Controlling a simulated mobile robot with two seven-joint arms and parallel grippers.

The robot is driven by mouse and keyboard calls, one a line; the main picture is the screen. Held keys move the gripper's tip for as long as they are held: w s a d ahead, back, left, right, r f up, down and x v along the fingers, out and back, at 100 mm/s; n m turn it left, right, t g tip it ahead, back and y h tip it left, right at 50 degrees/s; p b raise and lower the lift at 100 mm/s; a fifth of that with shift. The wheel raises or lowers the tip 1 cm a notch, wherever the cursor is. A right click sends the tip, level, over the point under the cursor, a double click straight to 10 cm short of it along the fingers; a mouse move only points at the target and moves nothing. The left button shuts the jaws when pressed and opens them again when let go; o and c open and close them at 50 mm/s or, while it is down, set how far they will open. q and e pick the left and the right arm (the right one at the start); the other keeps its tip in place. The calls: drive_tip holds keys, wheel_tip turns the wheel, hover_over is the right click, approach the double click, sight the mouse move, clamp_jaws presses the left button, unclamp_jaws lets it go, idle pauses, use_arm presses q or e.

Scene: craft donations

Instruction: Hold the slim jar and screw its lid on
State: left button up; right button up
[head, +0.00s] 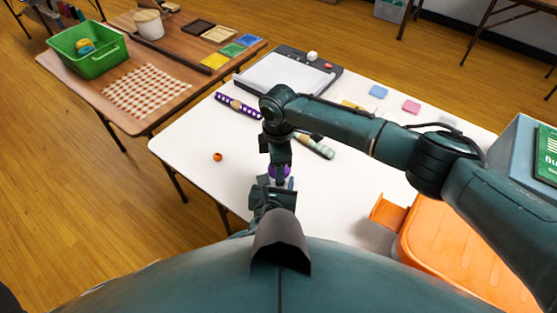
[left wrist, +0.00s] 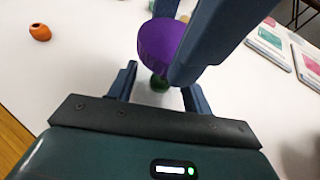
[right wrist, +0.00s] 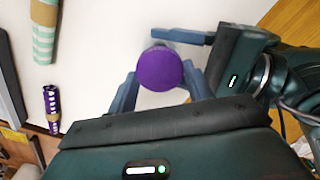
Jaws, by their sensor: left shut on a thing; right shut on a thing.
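The round purple lid (head: 279,172) is between the fingers of my right gripper (head: 280,166), which points down from above and is shut on it. The lid's top fills the gap between the right fingers in the right wrist view (right wrist: 160,69), and its side shows in the left wrist view (left wrist: 158,42). My left gripper (head: 274,189) is below, shut on the slim jar. Only a small green part of the jar (left wrist: 158,84) shows, between the left fingers and under the lid. The rest of the jar is hidden. I cannot tell whether lid and jar touch.
An orange bead (head: 217,157) lies on the white table (head: 190,150) to the left. A purple patterned roll (head: 238,106), a pale green striped roll (head: 316,146) and a grey-and-black board (head: 285,72) lie farther back. An orange box (head: 470,260) stands at right.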

drive_tip(key=shift+f, duration=0.2)
drive_tip(key=m, duration=0.4)
drive_tip(key=shift+m, duration=0.4)
drive_tip(key=m, duration=3.2)
drive_tip(key=shift+s+f+m, duration=0.1)
drive_tip(key=shift+m, duration=0.2)
drive_tip(key=m, duration=0.5)
drive_tip(key=shift+d, duration=0.15)
